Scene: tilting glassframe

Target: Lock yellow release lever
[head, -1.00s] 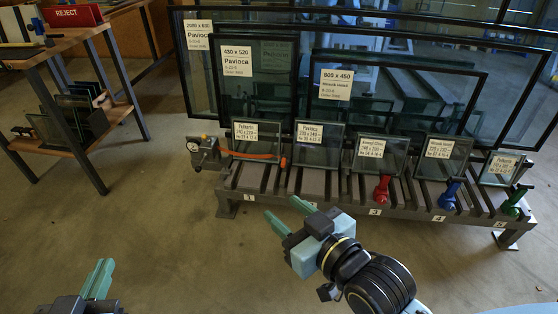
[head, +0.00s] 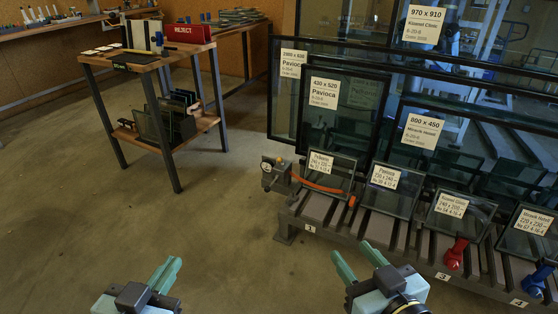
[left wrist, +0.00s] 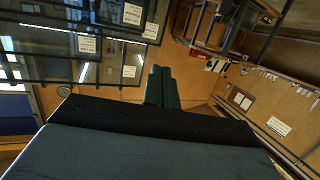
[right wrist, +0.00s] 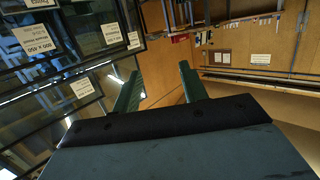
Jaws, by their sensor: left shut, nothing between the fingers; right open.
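I cannot make out a clearly yellow release lever in any view. In the head view a slatted rack (head: 374,226) holds small labelled glass panes. Its left end carries a gauge device (head: 275,175) with an orange curved bar (head: 322,186). A red lever (head: 455,254) and a blue lever (head: 537,280) stand at slots 3 and 4. My left gripper (head: 170,268) is shut and empty at the bottom, apart from the rack; its fingers show together in the left wrist view (left wrist: 163,86). My right gripper (head: 353,252) is open and empty in front of the rack; its fingers show spread in the right wrist view (right wrist: 160,76).
Large framed panes (head: 337,108) stand behind the rack. A wooden table (head: 183,50) at the upper left bears a red REJECT sign (head: 188,33) and has glass pieces on its lower shelf. The floor (head: 150,222) between table and rack is clear.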

